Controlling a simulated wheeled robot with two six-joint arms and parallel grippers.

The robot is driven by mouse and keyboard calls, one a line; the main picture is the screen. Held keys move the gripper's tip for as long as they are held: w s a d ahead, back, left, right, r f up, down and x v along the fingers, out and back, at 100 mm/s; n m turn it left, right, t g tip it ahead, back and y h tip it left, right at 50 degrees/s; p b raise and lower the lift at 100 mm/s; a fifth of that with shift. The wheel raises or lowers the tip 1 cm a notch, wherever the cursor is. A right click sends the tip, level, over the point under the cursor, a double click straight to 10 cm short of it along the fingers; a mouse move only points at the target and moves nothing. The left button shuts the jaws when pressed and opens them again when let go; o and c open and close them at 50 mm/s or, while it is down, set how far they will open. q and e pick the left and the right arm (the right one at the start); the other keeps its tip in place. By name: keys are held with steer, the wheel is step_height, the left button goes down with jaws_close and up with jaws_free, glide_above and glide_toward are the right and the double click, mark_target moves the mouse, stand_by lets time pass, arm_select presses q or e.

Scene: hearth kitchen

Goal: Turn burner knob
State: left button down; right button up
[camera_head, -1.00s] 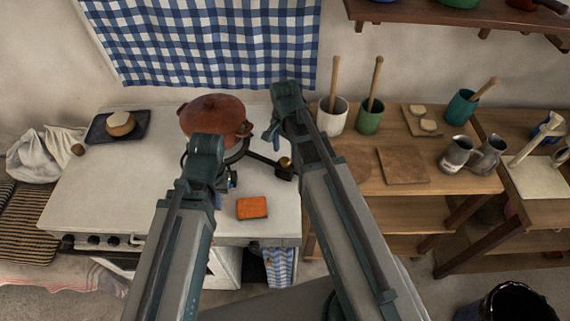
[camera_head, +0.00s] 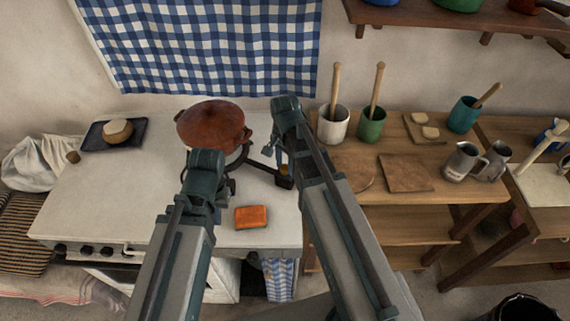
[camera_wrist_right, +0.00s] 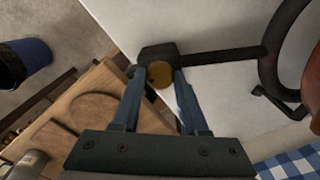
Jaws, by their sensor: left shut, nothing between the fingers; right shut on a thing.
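The black burner (camera_head: 264,168) stands on the white stove top under a lidded brown pot (camera_head: 210,127). Its side arm ends in a black valve block (camera_head: 285,183) with a round brass knob (camera_wrist_right: 159,75), which faces the right wrist camera. My right gripper (camera_head: 281,158) is over the valve block. In the right wrist view its two fingers (camera_wrist_right: 155,90) lie on either side of the knob and are shut on it. My left gripper (camera_head: 229,186) is shut and empty, left of the burner arm and in front of the pot; its fingers are mostly hidden by its own wrist.
An orange sponge-like block (camera_head: 251,217) lies on the stove top in front of the burner. A dark blue tray (camera_head: 98,145) with a round pale item is at the back left. A wooden table (camera_head: 350,150) with crocks and mugs adjoins on the right.

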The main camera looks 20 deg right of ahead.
steer(key=shift+n, duration=0.4)
jaws_close()
steer(key=n, duration=0.6)
steer(key=shift+n, duration=0.3)
steer(key=n, duration=0.6)
steer(key=shift+n, duration=0.3)
steer(key=o, duration=1.1)
jaws_free()
steer(key=shift+o, duration=0.2)
steer(key=shift+r, duration=0.15)
